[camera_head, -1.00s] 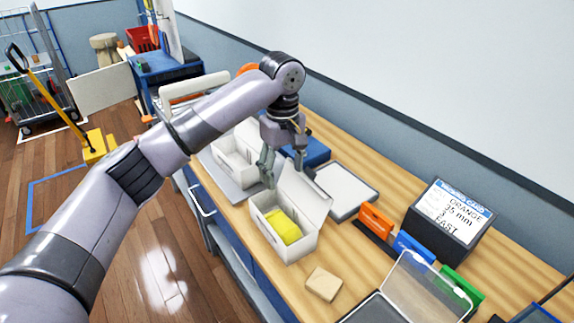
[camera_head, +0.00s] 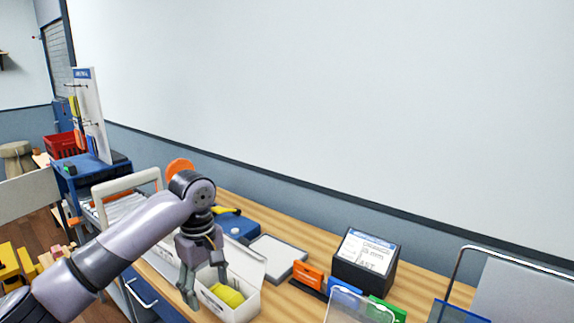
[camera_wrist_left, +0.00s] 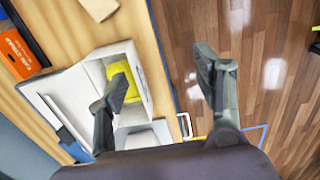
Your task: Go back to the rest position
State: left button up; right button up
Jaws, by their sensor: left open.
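My left gripper (camera_head: 206,286) hangs fingers down over the bench in the head view, at the left side of an open white box (camera_head: 240,304). Its two fingers are spread and nothing is between them; they also show apart in the left wrist view (camera_wrist_left: 163,76). A yellow item (camera_head: 228,295) lies inside the box, and it shows in the wrist view too (camera_wrist_left: 125,80). In the wrist view one finger overlaps the box and the other is over the wooden floor (camera_wrist_left: 260,60). Contact with the box cannot be told. My right gripper is out of view.
A white-framed grey pad (camera_head: 277,258), an orange block (camera_head: 308,276) and a dark card stand (camera_head: 365,262) are on the bench (camera_head: 300,238) to the right. A blue case (camera_head: 236,226) is behind. A blue cart (camera_head: 88,172) stands far left. Space above the bench is free.

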pick_arm(q)
jog(key=s+d+f+m+t+h, duration=0.1)
jog(key=s+d+f+m+h, duration=0.1)
jog(key=s+d+f+m, duration=0.5)
jog(key=s+d+f+m+t+h, duration=0.1)
jog(key=s+d+f+m, duration=0.2)
jog(key=s+f, duration=0.8)
jog(key=s+a+f+m+t+y, duration=0.1)
jog(key=s+a+f, duration=0.1)
jog(key=s+a, duration=0.5)
jog(key=s+a+f+m+t+y, duration=0.1)
jog(key=s+a+f+y, duration=0.15)
jog(key=s+a, duration=0.45)
notch_tip(320, 180, down, 25)
jog(key=g, duration=0.2)
jog(key=s+a+f+g, duration=0.1)
jog(key=s+a+f, duration=0.1)
jog(key=s+f, duration=1.6)
jog(key=shift+s+a+m, duration=0.2)
jog(key=shift+a+m, duration=0.05)
jog(key=shift+m, duration=0.05)
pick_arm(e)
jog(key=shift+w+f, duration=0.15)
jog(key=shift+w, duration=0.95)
